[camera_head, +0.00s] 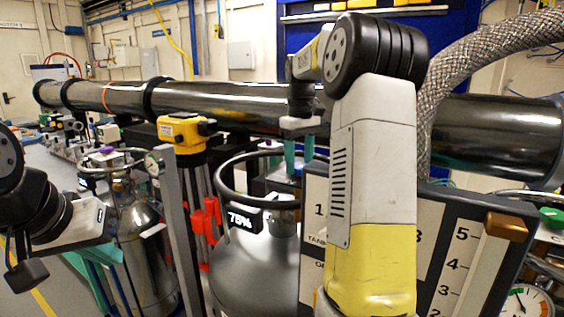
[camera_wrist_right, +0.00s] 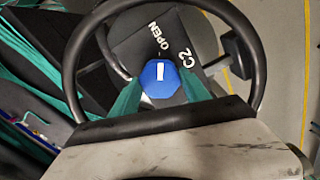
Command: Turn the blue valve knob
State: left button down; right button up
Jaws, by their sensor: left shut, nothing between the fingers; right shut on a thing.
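The blue valve knob (camera_wrist_right: 161,78) shows in the right wrist view, with a white line on its top, upright in that picture. A dark plate beside it reads OPEN and C2. My right gripper (camera_wrist_right: 160,90) is shut on the knob, its teal fingers at either side. In the head view my right gripper (camera_head: 299,160) points down into the dark ring guard (camera_head: 228,184) of the grey tank (camera_head: 250,262); the knob is hidden there.
A display on the grey tank (camera_head: 240,219) reads 75%. A numbered panel (camera_head: 460,250) stands at the right, partly behind my right arm. A large dark pipe (camera_head: 240,100) runs across behind. A silver cylinder (camera_head: 140,245) and a yellow device (camera_head: 182,133) stand left of the tank.

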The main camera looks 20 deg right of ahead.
aim_at(299, 165)
dwell(0.5)
jog(key=o, duration=1.4)
jog(key=shift+r, duration=3.95)
jog(key=shift+w, duration=0.1)
